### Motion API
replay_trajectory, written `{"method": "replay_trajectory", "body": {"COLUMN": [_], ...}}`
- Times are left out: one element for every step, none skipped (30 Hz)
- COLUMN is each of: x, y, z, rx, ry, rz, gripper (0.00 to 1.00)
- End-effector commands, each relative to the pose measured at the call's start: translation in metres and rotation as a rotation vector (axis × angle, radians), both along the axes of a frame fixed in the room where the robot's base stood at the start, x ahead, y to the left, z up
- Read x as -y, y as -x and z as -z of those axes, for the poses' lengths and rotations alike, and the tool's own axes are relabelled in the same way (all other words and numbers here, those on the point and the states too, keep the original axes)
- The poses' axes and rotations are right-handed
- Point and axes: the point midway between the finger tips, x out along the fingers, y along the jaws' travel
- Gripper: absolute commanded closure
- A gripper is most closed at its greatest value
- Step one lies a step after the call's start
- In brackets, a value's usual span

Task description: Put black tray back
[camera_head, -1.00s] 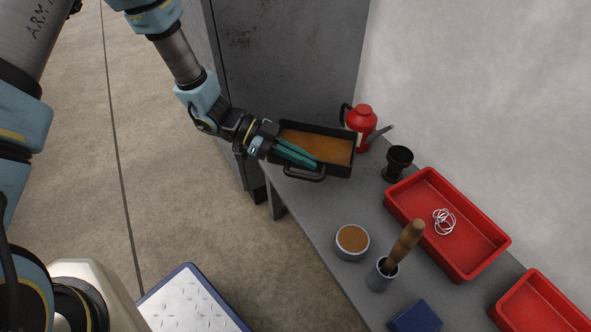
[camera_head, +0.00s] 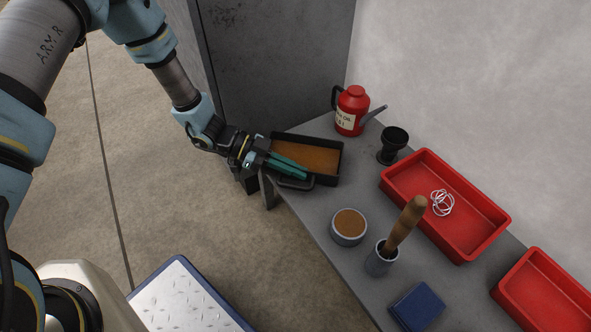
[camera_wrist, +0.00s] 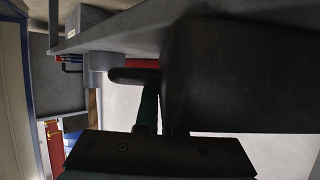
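The black tray (camera_head: 331,177) is a shallow rectangular pan with a brown-orange inside and a loop handle at its near side. It is at the far left end of the grey bench in the head view, partly over the bench's left edge. I cannot tell whether its underside touches the bench. My gripper (camera_head: 288,167), with teal fingers, reaches from the left and is shut on the tray's near side by the handle. In the wrist view, the dark tray (camera_wrist: 240,75) fills the right and hides much of the fingers; its rounded handle shows beside a teal finger.
The grey bench (camera_head: 315,215) also bears a red oil can (camera_head: 350,111), a black cup-like stand (camera_head: 392,146), red bins (camera_head: 470,225) (camera_head: 545,300), a brown-filled tin (camera_head: 348,227), a wooden-handled tool (camera_head: 405,226) in a pot and a blue box (camera_head: 416,307). A dark cabinet (camera_head: 275,60) stands behind.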

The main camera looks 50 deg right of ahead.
Motion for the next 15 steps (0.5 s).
{"method": "replay_trajectory", "body": {"x": [0.0003, 0.0003, 0.0002, 0.0002, 0.0001, -0.0002, -0.0002, -0.0002, -0.0002, -0.0002, -0.0002, -0.0002, -0.0002, -0.0002, -0.0002], "y": [0.0002, 0.0003, 0.0002, 0.0003, 0.0003, 0.0, -0.0001, -0.0001, 0.0, 0.0, 0.0, 0.0, 0.0, 0.0, 0.0], "z": [-0.0008, -0.0004, 0.0008, 0.0019, 0.0028, 0.0027, 0.0025, 0.0025, 0.0024, 0.0024, 0.0024, 0.0024, 0.0024, 0.0024, 0.0024], "rx": [-0.001, -0.001, -0.001, -0.001, -0.001, 0.0, 0.0, 0.0, 0.0, 0.0, 0.0, 0.0, 0.0, 0.0, 0.0], "ry": [0.002, 0.002, 0.002, 0.002, 0.002, -0.001, -0.001, -0.001, 0.0, 0.0, 0.0, 0.0, 0.0, 0.0, 0.0], "rz": [0.0, 0.0, 0.0, 0.0, 0.0, 0.0, 0.0, 0.0, 0.0, 0.0, 0.0, 0.0, 0.0, 0.0, 0.0], "gripper": [1.0, 1.0, 1.0, 1.0, 1.0, 0.91, 0.87, 0.84, 0.8, 0.76, 0.73, 0.68, 0.65, 0.65, 0.65]}}
